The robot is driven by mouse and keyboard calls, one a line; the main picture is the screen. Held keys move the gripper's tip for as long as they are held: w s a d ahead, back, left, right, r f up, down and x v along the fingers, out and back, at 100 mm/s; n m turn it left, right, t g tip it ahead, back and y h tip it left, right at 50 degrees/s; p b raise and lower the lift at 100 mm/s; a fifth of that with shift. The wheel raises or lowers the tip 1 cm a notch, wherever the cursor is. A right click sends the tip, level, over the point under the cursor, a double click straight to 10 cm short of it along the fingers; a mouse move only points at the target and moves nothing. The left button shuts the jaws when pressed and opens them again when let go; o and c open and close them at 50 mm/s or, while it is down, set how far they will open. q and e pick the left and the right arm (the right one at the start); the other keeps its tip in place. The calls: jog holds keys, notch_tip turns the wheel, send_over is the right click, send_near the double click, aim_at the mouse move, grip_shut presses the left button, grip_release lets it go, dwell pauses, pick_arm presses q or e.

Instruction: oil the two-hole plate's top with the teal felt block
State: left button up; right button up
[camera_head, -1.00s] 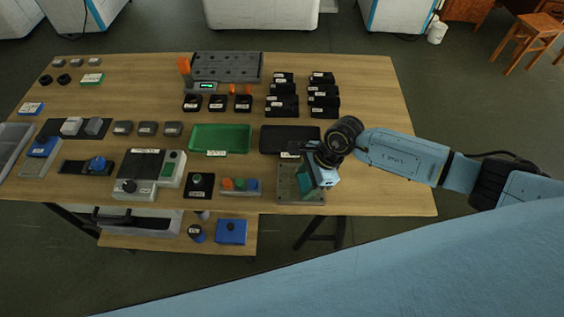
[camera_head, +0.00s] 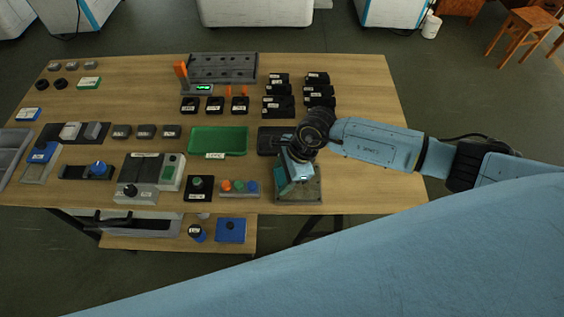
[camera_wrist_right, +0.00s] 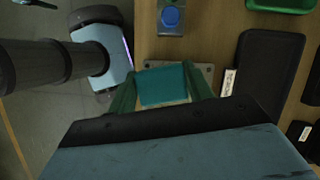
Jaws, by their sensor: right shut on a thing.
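My right gripper (camera_head: 292,178) is shut on the teal felt block (camera_wrist_right: 163,87). The block sits between the two green fingers in the right wrist view. In the head view the block (camera_head: 281,183) shows as a teal patch at the left side of the gripper. The grey two-hole plate (camera_head: 313,191) lies near the table's front edge, below the gripper and partly hidden by it. A corner of the plate with a small hole (camera_wrist_right: 206,70) shows beyond the block in the wrist view. I cannot tell whether the block touches the plate. My left gripper is not in view.
A black tray (camera_head: 268,142) lies just behind the plate, with a green tray (camera_head: 218,141) left of it. A holder with coloured knobs (camera_head: 240,188) stands close to the plate's left. Black labelled blocks (camera_head: 279,101) stand farther back. The table's right end is clear.

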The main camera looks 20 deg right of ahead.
jog(key=shift+r+p, duration=1.3)
jog(key=shift+r, duration=0.75)
jog(key=shift+f, duration=0.1)
